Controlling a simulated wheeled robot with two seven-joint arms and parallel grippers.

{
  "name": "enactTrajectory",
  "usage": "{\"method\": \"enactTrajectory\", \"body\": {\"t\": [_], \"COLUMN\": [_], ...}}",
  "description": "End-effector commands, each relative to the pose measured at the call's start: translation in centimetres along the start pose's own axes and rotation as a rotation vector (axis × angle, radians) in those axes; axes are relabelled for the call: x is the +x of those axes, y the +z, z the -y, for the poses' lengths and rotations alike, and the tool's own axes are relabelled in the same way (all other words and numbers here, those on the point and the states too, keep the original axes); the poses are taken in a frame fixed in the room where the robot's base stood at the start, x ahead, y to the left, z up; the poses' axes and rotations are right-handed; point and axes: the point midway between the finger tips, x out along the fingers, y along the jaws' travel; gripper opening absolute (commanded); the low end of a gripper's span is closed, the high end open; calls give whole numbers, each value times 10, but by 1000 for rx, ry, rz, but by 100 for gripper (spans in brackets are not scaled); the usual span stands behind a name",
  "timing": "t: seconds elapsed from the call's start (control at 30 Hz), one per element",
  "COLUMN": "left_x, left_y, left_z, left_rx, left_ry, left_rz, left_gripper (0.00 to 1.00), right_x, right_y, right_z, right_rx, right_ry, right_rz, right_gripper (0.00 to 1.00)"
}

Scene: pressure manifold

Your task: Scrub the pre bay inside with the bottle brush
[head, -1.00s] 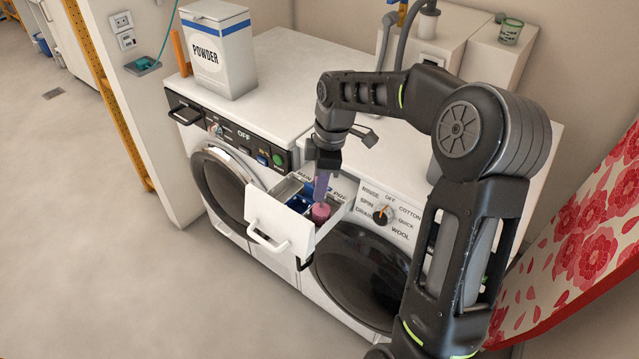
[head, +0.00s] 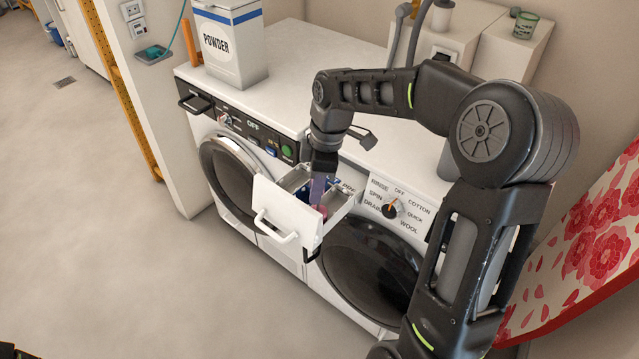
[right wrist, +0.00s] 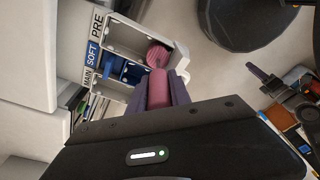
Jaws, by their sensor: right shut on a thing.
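The open detergent drawer (head: 272,212) sticks out of the right washing machine. In the right wrist view its bays are labelled MAIN, SOFT and PRE; the pre bay (right wrist: 122,36) is the top one there. My right gripper (head: 320,190) points down over the drawer, shut on the bottle brush. The brush's pink head (right wrist: 158,56) is at the front end of the pre bay, near its wall. It also shows in the head view (head: 322,211); its depth is unclear. What seems my left gripper (right wrist: 258,72) shows small in the right wrist view, its jaws unclear.
A powder box (head: 232,45) stands on the left machine (head: 232,170). A control panel with a dial (head: 391,208) is right of the drawer. A blue insert (right wrist: 118,68) sits in the soft bay. A red flowered cloth (head: 590,250) hangs at right.

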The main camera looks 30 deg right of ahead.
Motion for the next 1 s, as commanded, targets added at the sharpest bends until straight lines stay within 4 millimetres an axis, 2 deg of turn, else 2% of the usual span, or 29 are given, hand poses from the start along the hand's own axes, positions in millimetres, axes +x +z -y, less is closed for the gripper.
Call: {"method": "enactTrajectory", "body": {"t": [0.37,1.0], "left_x": [-1,-15], "left_y": [0,0], "left_z": [0,-6], "left_rx": [0,0], "left_ry": [0,0], "left_rz": [0,0], "left_gripper": [36,36], "right_x": [-1,-5], "right_y": [1,26], "right_z": [-2,-32], "right_rx": [1,1], "right_ry": [-1,-1], "right_rz": [0,0], "right_gripper": [0,0]}}
